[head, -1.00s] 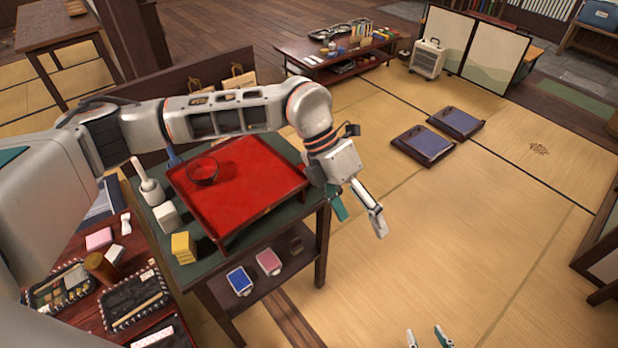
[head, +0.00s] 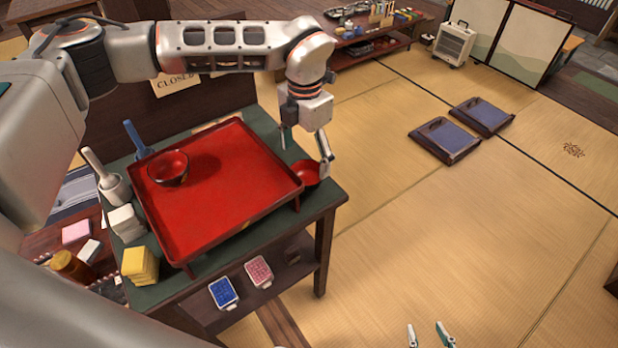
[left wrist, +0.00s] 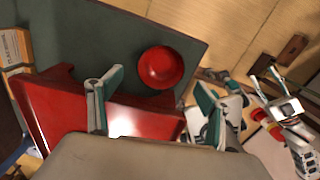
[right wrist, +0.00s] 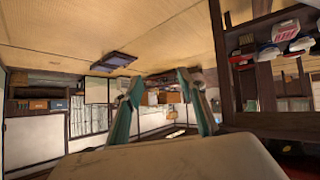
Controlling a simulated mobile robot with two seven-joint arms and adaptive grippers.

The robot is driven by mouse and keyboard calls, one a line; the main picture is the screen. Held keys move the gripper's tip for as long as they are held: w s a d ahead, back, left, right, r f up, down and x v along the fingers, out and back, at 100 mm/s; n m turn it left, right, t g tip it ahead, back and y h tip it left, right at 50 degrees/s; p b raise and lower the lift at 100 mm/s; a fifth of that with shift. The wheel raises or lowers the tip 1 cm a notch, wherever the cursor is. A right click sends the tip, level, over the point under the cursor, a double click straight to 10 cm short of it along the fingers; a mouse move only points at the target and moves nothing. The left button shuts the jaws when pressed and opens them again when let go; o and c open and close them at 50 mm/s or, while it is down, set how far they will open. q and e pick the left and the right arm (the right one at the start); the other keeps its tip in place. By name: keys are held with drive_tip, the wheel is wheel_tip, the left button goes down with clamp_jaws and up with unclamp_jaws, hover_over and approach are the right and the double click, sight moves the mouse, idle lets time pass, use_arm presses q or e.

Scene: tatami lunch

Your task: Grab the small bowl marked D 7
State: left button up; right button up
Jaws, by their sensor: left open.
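A small red bowl (head: 306,174) sits on the green tabletop just right of the red tray, partly behind my left gripper. It also shows in the left wrist view (left wrist: 160,67), between and a little beyond the fingertips. A second bowl (head: 168,168), dark outside and red inside, stands on the red tray. I cannot read any D 7 mark on either bowl. My left gripper (head: 305,152) is open and empty, with its fingers pointing down around the right-hand bowl. My right gripper (head: 427,335) is open and empty, low over the tatami.
The red tray (head: 215,210) fills most of the green-topped table (head: 328,197). Two card packs lie on the shelf below. The tatami at right is open, with two blue cushions (head: 445,137).

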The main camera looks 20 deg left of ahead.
sight(307, 181)
use_arm(q)
wheel_tip(307, 181, down, 7)
drive_tip(key=shift+w+d+r, duration=0.1)
idle(0.3)
drive_tip(key=shift+c, duration=0.3)
drive_tip(key=c, duration=1.2)
